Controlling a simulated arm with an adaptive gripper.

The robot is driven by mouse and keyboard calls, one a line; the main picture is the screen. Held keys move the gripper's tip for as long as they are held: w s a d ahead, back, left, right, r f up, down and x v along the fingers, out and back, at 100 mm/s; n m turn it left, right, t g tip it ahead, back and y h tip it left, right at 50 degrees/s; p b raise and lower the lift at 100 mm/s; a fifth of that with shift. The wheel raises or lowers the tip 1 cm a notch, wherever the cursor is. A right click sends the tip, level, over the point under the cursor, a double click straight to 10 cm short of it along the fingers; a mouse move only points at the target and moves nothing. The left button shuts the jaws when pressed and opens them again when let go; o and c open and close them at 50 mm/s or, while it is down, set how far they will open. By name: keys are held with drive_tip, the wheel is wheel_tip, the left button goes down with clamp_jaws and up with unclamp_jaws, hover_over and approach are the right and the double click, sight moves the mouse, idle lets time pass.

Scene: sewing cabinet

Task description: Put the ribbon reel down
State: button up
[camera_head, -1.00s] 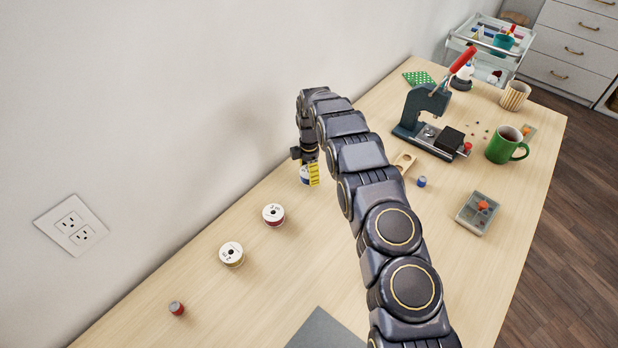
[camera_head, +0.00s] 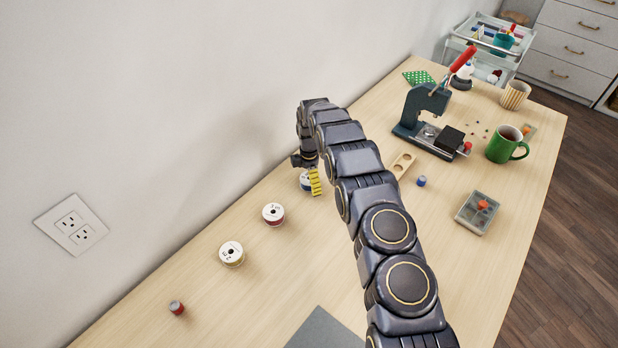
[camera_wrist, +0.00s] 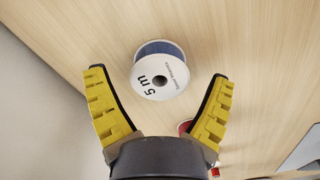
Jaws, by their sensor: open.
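A ribbon reel (camera_wrist: 160,71) with white flanges and blue ribbon stands flat on the table in the wrist view, its "5 m" face toward the camera. In the head view the reel (camera_head: 306,182) is partly hidden by my gripper. My gripper (camera_wrist: 158,85) is open, its yellow fingers spread on either side of the reel, with gaps between them and the reel. In the head view my gripper (camera_head: 313,183) is low over the reel near the wall.

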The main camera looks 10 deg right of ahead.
wheel_tip(320, 180, up, 12)
drive_tip(key=shift+r, duration=0.15)
